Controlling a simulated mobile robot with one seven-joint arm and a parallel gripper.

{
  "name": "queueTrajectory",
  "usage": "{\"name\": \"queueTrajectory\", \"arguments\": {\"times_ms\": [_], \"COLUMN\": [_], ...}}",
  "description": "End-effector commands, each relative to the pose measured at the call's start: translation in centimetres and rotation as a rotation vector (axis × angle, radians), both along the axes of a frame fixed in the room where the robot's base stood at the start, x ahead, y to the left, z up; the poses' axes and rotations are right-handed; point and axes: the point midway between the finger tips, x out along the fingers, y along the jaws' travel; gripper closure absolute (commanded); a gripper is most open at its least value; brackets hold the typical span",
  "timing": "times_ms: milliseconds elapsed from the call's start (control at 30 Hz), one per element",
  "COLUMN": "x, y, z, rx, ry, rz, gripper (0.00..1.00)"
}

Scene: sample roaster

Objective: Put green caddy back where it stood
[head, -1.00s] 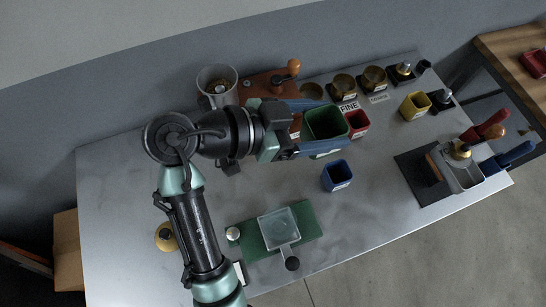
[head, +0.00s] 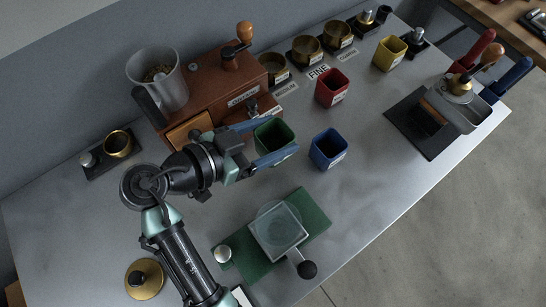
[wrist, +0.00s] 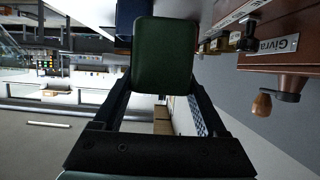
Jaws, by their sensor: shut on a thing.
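The green caddy (head: 274,139) is an open-topped square cup, upright, in the head view. My gripper (head: 268,143) is shut on it, with blue fingers on two opposite sides. In the wrist view the green caddy (wrist: 163,55) fills the space between the fingers. It is in front of the wooden grinder and to the left of the blue caddy (head: 328,148), with a small gap between them. I cannot tell whether its base touches the table.
The wooden grinder (head: 222,75) stands behind my gripper. A red caddy (head: 332,87) and a yellow caddy (head: 389,53) stand to the right. A green mat (head: 318,213) with a clear tray (head: 278,232) lies in front. The table right of the blue caddy is clear.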

Motion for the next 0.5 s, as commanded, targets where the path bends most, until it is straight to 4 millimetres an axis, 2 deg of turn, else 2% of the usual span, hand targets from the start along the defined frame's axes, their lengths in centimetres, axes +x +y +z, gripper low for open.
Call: {"name": "queueTrajectory", "arguments": {"times_ms": [100, 267, 500], "x": [0.0, 0.0, 0.0], "y": [0.0, 0.0, 0.0], "z": [-2.2, -3.6, -6.7], "rx": [-0.002, -0.001, -0.001], "ry": [0.003, 0.001, 0.001], "rz": [0.0, 0.002, 0.0], "gripper": [0.92, 0.92, 0.92]}}
